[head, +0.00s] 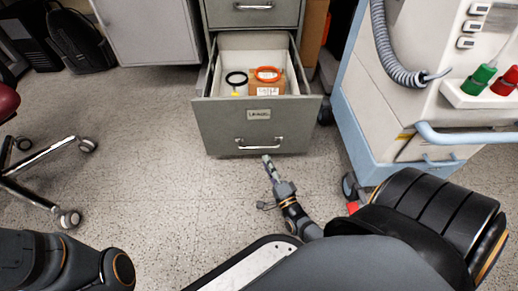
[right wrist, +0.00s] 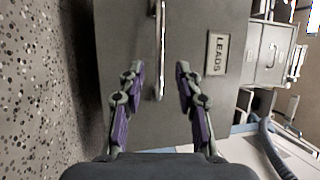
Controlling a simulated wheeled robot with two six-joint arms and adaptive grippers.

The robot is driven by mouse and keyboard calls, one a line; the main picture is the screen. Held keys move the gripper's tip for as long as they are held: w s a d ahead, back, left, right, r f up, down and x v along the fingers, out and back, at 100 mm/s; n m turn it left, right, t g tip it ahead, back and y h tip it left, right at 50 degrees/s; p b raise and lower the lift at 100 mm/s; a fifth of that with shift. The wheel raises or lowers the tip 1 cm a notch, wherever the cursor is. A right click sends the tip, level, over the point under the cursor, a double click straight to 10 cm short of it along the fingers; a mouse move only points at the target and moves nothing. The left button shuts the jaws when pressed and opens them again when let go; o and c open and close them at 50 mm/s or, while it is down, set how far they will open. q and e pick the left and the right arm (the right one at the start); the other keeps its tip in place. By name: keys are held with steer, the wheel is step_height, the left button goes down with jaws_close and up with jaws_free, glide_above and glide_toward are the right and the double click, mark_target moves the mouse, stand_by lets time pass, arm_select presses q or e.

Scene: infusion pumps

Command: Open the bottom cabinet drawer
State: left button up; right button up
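The bottom cabinet drawer (head: 218,125) stands pulled out from the grey cabinet, and its inside shows from above. Its front has a bar handle (head: 240,148) and a label that reads LEADS in the right wrist view (right wrist: 216,53). My right gripper (head: 267,160) is just in front of the drawer, by the handle's right end. In the right wrist view its fingers (right wrist: 158,78) are apart, with the handle (right wrist: 162,40) reaching into the gap between them and clear space on both sides. My left gripper is out of view.
A closed drawer (head: 250,17) is above. A medical cart (head: 385,110) stands close on the right, a wheeled chair (head: 40,160) on the left. The floor between is clear.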

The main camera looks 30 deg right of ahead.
mark_target(259, 148)
steer(key=b+x, duration=0.2)
steer(key=x, duration=0.5)
steer(key=shift+w+b, duration=0.4)
steer(key=shift+c, duration=0.3)
jaws_close()
